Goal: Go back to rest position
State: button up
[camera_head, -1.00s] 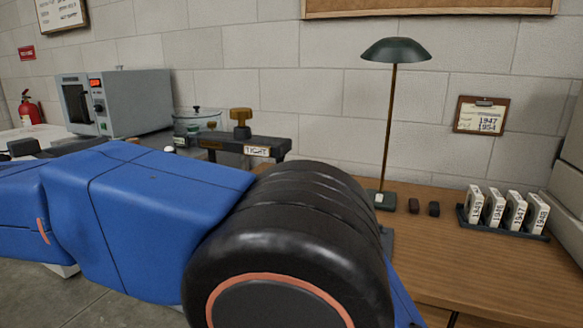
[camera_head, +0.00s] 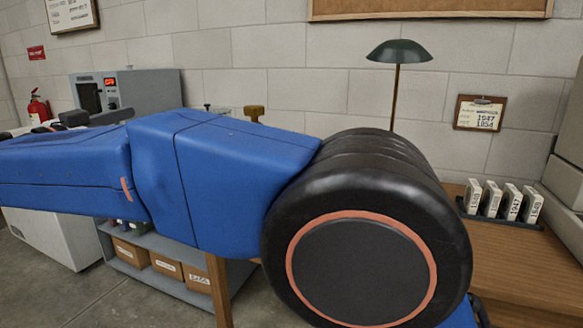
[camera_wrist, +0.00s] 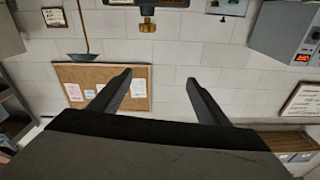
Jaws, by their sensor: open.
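My gripper (camera_wrist: 155,98) shows in the wrist view with its two dark fingers spread apart and nothing between them. The wrist view is upside down and looks toward the block wall, with the cork board (camera_wrist: 137,98) behind the fingers. In the head view my own blue and black arm fills the middle and hides much of the bench; my gripper does not show there.
A wooden desk (camera_head: 530,265) at right holds a green lamp (camera_head: 399,52) and a rack of labelled boxes (camera_head: 500,202). A grey oven-like device (camera_head: 150,90) stands at back left. A low shelf (camera_head: 185,285) with cardboard boxes stands below. Grey floor (camera_head: 50,290) shows at lower left.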

jog(key=w+d+r+n+t+y, duration=0.35)
jog(key=w+d+r+y, duration=0.45)
jog(key=w+d, duration=0.45)
jog(key=w+d+f+n+g+y, duration=0.15)
jog(key=d+n+y, duration=0.4)
jog(key=d, duration=0.65)
jog(key=s+d+f+g+h, duration=0.1)
jog(key=s+d+f+g, duration=0.2)
jog(key=s+d+f, duration=0.35)
jog(key=s+d+f+g, duration=0.3)
jog(key=s+d+f, duration=0.1)
jog(key=d+f, duration=0.5)
jog(key=s+d+f+g+h, duration=0.1)
jog(key=s+d+f+g, duration=0.2)
jog(key=s+d+f, duration=0.5)
jog(key=s+d+f+m+g+h, duration=0.1)
jog(key=s+d+f+g+h, duration=0.1)
jog(key=s+d+f, duration=0.4)
jog(key=s+d+f+m+g+h, duration=0.2)
jog(key=s+d+f, duration=0.5)
jog(key=s+f, duration=0.4)
notch_tip(320, 180, down, 3)
jog(key=shift+r+g, duration=0.15)
jog(key=shift+g, duration=0.65)
jog(key=shift+w+d+r, duration=0.1)
jog(key=shift+c, duration=0.2)
